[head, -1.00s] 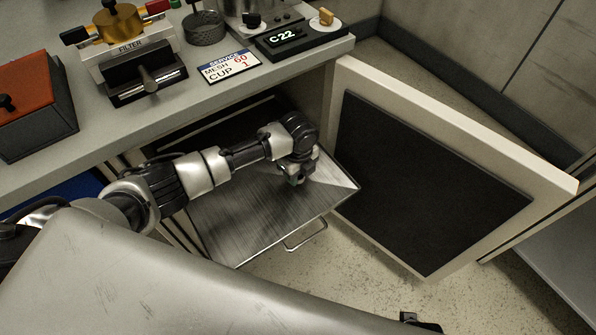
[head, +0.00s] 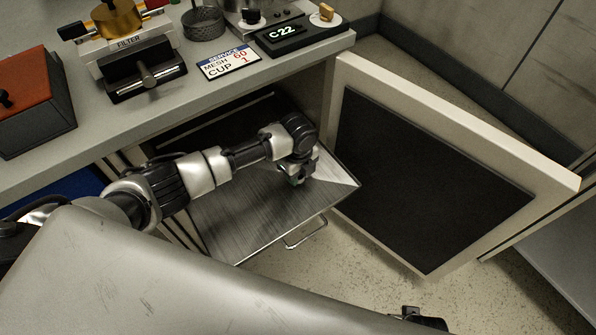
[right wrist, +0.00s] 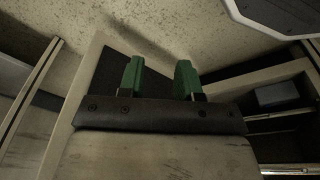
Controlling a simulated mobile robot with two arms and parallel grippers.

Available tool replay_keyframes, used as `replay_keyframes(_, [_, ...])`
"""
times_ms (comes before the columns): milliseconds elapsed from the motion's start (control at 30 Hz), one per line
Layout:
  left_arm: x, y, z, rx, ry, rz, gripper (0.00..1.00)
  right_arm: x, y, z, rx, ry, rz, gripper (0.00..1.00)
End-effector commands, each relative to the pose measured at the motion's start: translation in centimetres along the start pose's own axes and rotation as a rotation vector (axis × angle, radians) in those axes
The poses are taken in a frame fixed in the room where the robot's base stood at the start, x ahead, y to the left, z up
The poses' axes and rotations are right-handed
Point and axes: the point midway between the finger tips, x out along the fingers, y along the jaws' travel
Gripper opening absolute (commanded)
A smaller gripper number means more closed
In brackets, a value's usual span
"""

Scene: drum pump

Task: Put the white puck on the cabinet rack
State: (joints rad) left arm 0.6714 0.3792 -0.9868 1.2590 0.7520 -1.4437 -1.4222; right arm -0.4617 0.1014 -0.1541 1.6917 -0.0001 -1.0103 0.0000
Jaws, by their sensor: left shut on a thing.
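The cabinet rack (head: 240,225) is a metal tray with a front handle, pulled out of the open cabinet under the counter. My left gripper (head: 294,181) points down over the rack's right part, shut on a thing. That thing is hidden under the wrist, so the white puck does not show clearly, and I cannot tell if it touches the rack. My right gripper (right wrist: 160,80) shows two green fingers apart with nothing between them.
The open cabinet door (head: 430,180) stands to the right of the rack. Above, the counter holds a filter block (head: 135,55), a red-topped box (head: 35,90), a mesh cup (head: 203,24), a service card (head: 230,62) and a C22 display (head: 285,35). Floor shows below the rack.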

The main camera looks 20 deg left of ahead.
Motion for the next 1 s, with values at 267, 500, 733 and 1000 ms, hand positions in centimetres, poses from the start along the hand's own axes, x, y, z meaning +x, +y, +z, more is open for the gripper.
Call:
replay_keyframes(267, [0.5, 0.0, 0.0, 0.000, 0.000, 0.000, 0.14, -0.8, 0.1, -0.8, 0.000, 0.017, 0.001, 0.34])
replay_keyframes(500, [0.9, 0.0, 0.0, 0.000, 0.000, 0.000, 0.14, -1.3, 0.1, -1.0, 0.001, 0.016, 0.002, 0.34])
replay_keyframes(733, [1.3, 0.0, 0.0, 0.000, 0.000, 0.000, 0.14, -1.8, 0.1, -0.9, 0.001, 0.012, 0.002, 0.34])
replay_keyframes(1000, [1.4, 0.0, 0.0, 0.000, 0.000, 0.000, 0.14, -2.0, 0.1, -0.9, 0.002, 0.013, 0.002, 0.34])
